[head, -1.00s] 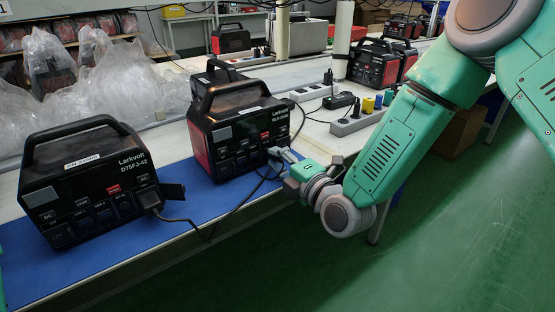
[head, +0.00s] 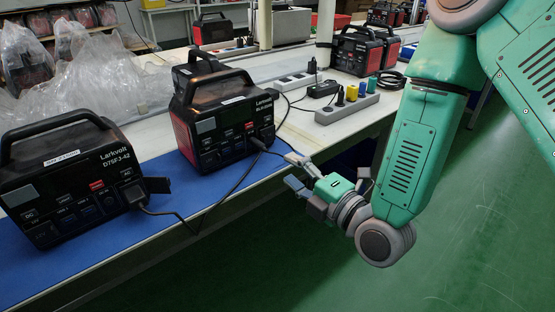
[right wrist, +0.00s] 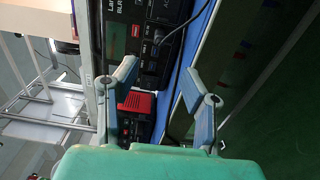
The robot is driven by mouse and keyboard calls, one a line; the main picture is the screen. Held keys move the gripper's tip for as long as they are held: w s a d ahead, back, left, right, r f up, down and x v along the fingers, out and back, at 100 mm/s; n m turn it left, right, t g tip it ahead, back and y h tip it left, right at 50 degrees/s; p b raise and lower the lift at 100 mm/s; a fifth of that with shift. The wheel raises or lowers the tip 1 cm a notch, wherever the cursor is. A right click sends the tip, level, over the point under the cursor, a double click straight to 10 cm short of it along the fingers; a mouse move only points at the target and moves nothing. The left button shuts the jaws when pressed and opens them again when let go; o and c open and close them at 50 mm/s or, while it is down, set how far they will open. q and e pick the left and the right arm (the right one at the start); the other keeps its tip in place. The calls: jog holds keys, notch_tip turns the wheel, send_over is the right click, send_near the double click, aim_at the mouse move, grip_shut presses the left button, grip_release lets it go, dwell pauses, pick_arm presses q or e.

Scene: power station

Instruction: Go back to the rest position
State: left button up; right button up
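My right gripper (head: 298,172) hangs in front of the table edge, to the right of the nearer-middle power station and apart from it. In the right wrist view its two fingers (right wrist: 160,85) are spread with nothing between them. A black power station marked Larkvolt (head: 75,178) stands on the blue mat (head: 175,215) at the left, with a plug in its front. A second black and red power station (head: 222,122) stands on the mat further right, with a cable plugged into its front. It also shows in the right wrist view (right wrist: 140,45). My left gripper is not in view.
A grey power strip (head: 347,108) with coloured plugs lies on the white table behind my right gripper. A black cable (head: 222,198) runs between the two power stations, drooping past the table edge. Clear plastic bags (head: 60,85) lie at the back left. Green floor (head: 460,240) is free at the right.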

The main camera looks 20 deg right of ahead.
jog(key=shift+s+d, duration=0.25)
jog(key=shift+s, duration=0.45)
jog(key=s+d+f+m+g+h+p, duration=0.1)
jog(key=s+f+m+g+h+p, duration=0.1)
jog(key=s+f+m+g, duration=0.5)
jog(key=s+d+f+m+g+h+p, duration=0.1)
jog(key=s+d+f+m+g+p, duration=0.25)
jog(key=f, duration=0.65)
jog(key=s+d+f+m+g+h, duration=0.1)
jog(key=s+f+m+g, duration=0.1)
jog(key=s+m, duration=0.3)
jog(key=s+d+f+m+g+h+p, duration=0.1)
jog(key=s+m+g, duration=0.3)
jog(key=s, duration=0.7)
jog(key=shift+d+f+m+h, duration=0.6)
jog(key=shift+d+f+m, duration=0.2)
jog(key=shift+m, duration=0.15)
jog(key=shift+a, duration=0.1)
